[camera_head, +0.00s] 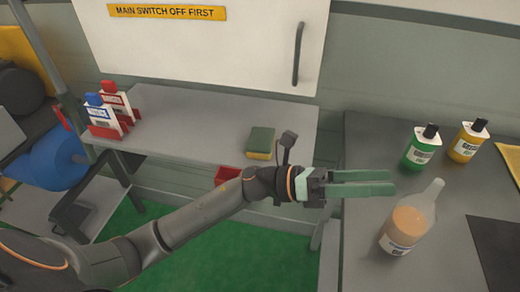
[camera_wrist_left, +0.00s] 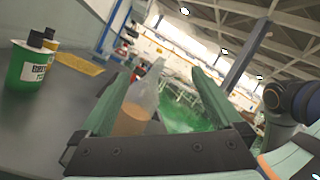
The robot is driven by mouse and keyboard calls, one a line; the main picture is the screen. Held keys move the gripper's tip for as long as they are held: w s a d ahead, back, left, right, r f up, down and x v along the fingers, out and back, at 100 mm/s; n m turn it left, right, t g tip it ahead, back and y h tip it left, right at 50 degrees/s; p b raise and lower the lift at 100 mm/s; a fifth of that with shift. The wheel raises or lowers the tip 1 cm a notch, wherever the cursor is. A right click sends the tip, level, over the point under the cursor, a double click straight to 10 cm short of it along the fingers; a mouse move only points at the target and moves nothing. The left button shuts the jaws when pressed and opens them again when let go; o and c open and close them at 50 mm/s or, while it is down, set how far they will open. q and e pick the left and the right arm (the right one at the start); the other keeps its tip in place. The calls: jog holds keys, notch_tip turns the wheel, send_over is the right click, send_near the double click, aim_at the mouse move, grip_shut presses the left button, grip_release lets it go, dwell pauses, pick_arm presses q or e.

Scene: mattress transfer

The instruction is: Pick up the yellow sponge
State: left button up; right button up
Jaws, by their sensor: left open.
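The yellow sponge (camera_head: 260,143) has a green top layer and lies on the grey shelf (camera_head: 205,125) under the white cabinet. The sponge is not seen in that view. My right gripper is not in view.
A clear bottle with orange liquid (camera_head: 407,222) stands close to my left fingers. A green bottle (camera_head: 422,148) and a yellow bottle (camera_head: 467,142) stand farther back on the table (camera_head: 365,135). Red and blue-capped containers (camera_head: 103,117) stand at the shelf's left end. The shelf between is bare.

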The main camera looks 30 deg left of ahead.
pick_arm(q)
notch_tip(320, 180, down, 2)
jog(key=s+d+m+g+y+b, duration=0.15)
jog(key=m+g+y, duration=0.25)
jog(key=m+g, duration=0.55)
jog(key=m+t+y+b, duration=0.3)
jog(key=m+t+y, duration=0.6)
jog(key=m+y, duration=0.75)
send_near(261, 139)
jog(key=shift+w+d+f+n+y+b, duration=0.25)
jog(key=shift+d+f+n+y, duration=0.1)
jog(key=shift+f+n+y, duration=0.25)
jog(key=shift+w+d+f+n+y+b, duration=0.1)
jog(key=shift+w+d+f+n+y, duration=0.25)
jog(key=shift+f+n+y, duration=0.2)
jog(key=shift+x, duration=3)
jog(key=shift+s+d, duration=0.15)
jog(key=shift+f, duration=0.3)
jog(key=shift+c, duration=0.2)
